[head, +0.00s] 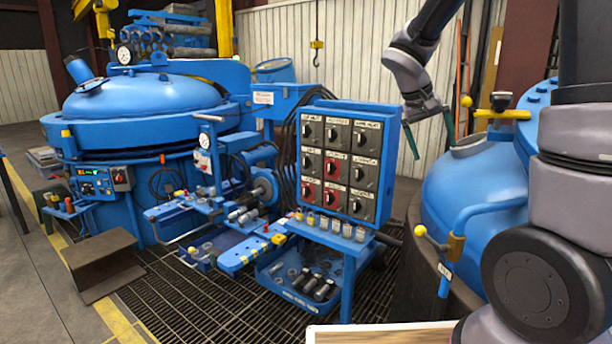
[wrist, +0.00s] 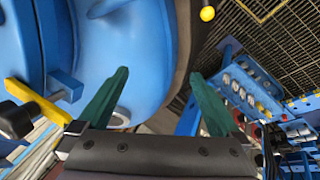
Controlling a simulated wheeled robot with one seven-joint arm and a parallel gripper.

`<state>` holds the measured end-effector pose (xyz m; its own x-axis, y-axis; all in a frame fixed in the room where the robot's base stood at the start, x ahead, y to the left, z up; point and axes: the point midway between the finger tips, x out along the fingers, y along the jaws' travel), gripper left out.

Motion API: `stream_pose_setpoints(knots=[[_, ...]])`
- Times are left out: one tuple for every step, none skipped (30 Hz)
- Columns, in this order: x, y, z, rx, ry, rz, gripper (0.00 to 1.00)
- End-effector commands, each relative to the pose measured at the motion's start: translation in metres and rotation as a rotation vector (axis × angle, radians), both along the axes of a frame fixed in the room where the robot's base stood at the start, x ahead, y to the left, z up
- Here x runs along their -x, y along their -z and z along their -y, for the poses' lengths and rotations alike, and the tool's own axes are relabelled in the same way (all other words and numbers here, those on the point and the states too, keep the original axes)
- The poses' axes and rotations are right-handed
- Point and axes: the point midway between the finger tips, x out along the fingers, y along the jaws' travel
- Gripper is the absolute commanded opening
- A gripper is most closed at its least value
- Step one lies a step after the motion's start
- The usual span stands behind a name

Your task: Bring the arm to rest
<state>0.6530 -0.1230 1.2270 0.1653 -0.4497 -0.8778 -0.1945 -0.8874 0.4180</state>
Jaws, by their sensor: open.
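My gripper (head: 430,127) hangs in the air at the upper right of the head view, between the control panel (head: 343,160) and the blue furnace vessel (head: 475,185) on the right. In the wrist view my gripper (wrist: 160,100) shows two green fingers spread wide apart with nothing between them. It is open and empty. Behind the fingers the wrist view shows the blue vessel (wrist: 120,45) on the left. My arm is bent, with its wrist pointing down. No contact between the fingers and the vessel is clear.
The switch panel stands on a blue stand with a shelf of small parts (head: 310,280). A large blue furnace (head: 150,110) stands at the left. A yellow-knobbed handle (head: 435,240) sticks out from the right vessel. Dark floor grating (head: 190,315) lies open in front.

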Motion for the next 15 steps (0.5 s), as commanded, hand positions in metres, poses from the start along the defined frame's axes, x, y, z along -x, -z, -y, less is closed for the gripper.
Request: stream_pose_setpoints(knots=[[0.018, -0.012, 0.001, -0.067, 0.018, 0.024, 1.0], [0.027, -0.018, -0.001, -0.107, 0.026, 0.037, 1.0], [0.04, -0.025, -0.003, -0.159, 0.035, 0.055, 1.0], [0.05, -0.03, -0.005, -0.197, 0.04, 0.07, 1.0], [0.059, -0.035, -0.008, -0.234, 0.043, 0.085, 1.0], [0.072, -0.042, -0.011, -0.283, 0.05, 0.108, 1.0], [0.08, -0.047, -0.014, -0.319, 0.052, 0.127, 1.0], [0.09, -0.052, -0.017, -0.354, 0.055, 0.146, 1.0], [0.101, -0.058, -0.021, -0.399, 0.056, 0.175, 1.0], [0.11, -0.063, -0.025, -0.432, 0.057, 0.197, 1.0], [0.118, -0.068, -0.028, -0.462, 0.056, 0.22, 1.0], [0.129, -0.073, -0.033, -0.502, 0.055, 0.251, 1.0], [0.137, -0.077, -0.037, -0.528, 0.054, 0.273, 1.0], [0.143, -0.081, -0.04, -0.554, 0.052, 0.298, 1.0], [0.152, -0.085, -0.045, -0.586, 0.05, 0.328, 1.0]])
